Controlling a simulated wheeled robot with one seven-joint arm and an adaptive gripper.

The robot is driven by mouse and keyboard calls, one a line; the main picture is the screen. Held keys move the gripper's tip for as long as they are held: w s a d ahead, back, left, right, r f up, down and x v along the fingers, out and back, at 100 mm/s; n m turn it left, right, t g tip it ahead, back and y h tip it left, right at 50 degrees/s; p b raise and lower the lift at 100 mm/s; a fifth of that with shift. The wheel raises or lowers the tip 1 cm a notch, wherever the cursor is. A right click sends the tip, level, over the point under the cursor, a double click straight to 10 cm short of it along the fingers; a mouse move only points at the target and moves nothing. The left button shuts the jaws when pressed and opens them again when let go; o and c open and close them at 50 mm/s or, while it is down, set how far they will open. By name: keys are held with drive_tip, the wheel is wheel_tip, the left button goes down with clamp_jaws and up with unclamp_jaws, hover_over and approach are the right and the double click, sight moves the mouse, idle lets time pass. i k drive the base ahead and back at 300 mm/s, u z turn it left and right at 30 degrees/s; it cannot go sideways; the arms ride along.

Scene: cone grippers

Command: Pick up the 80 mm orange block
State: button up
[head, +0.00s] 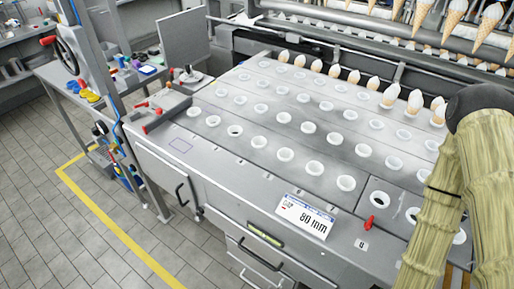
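I cannot make out an orange block in the head view. A white sign reading "80 mm" (305,217) with a blue top strip is at the front edge of the grey machine top (215,165). A small red part (369,222) sits right of the sign, on the machine's front edge; it looks like a knob or handle. My arm, in a yellowish sleeve with a dark joint, fills the right side and hides part of the machine. My gripper is not in view.
Rows of white-ringed holes cover the machine top. Several cones with white tips (354,77) stand along its back, and more cones (453,19) hang above. A tool post (110,100) and cluttered bench (85,80) stand left. Tiled floor (40,215) with a yellow line is clear.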

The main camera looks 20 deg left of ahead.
sight(114, 70)
drive_tip(key=u, duration=0.4)
drive_tip(key=k, duration=0.5)
drive_tip(key=u, duration=1)
drive_tip(key=k, duration=0.85)
drive_tip(key=u, duration=1)
drive_tip(key=i, duration=1.2)
drive_tip(key=u, duration=0.45)
drive_tip(key=i, duration=3.25)
drive_tip(key=z, duration=0.7)
drive_tip(key=i, duration=1.2)
drive_tip(key=z, duration=1.95)
drive_tip(key=i, duration=0.95)
drive_tip(key=z, duration=0.7)
